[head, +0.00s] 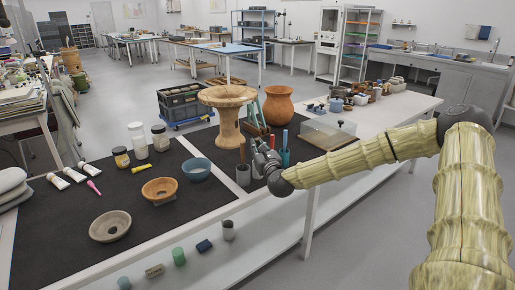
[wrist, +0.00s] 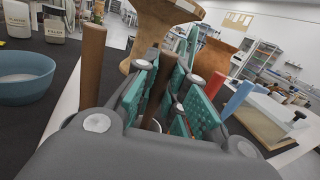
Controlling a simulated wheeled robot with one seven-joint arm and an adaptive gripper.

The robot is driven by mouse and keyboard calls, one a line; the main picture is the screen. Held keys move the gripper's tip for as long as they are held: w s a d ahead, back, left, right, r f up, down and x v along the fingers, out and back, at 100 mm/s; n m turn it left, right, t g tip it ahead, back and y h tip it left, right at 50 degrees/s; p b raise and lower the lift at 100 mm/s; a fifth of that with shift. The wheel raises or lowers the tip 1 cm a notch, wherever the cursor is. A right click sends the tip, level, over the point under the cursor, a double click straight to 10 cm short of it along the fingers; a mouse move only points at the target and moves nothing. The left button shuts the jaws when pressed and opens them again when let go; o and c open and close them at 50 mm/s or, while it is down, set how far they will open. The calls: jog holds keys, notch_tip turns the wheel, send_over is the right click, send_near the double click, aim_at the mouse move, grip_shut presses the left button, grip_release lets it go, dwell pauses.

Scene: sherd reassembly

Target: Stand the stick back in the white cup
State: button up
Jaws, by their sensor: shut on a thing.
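My gripper (head: 262,158) is low over the near right part of the dark mat. In the wrist view its teal-padded fingers (wrist: 172,100) are closed around a brown stick (wrist: 164,92), which leans slightly. A pale rim shows low behind the fingers, but I cannot tell whether the stick's lower end is inside it. A whitish cup (head: 243,176) stands just left of my gripper in the head view. Another brown stick (head: 242,151) rises upright from it; a brown stick also stands left of the fingers in the wrist view (wrist: 92,62).
A blue holder (head: 284,158) with coloured sticks is close on the right. A tall tan pedestal vessel (head: 229,115) and an orange pot (head: 278,106) stand behind. A blue bowl (head: 196,169) is to the left. A clear box (head: 327,132) is at the right.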

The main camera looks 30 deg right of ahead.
jog(key=o, duration=0.8)
jog(key=shift+o, duration=0.2)
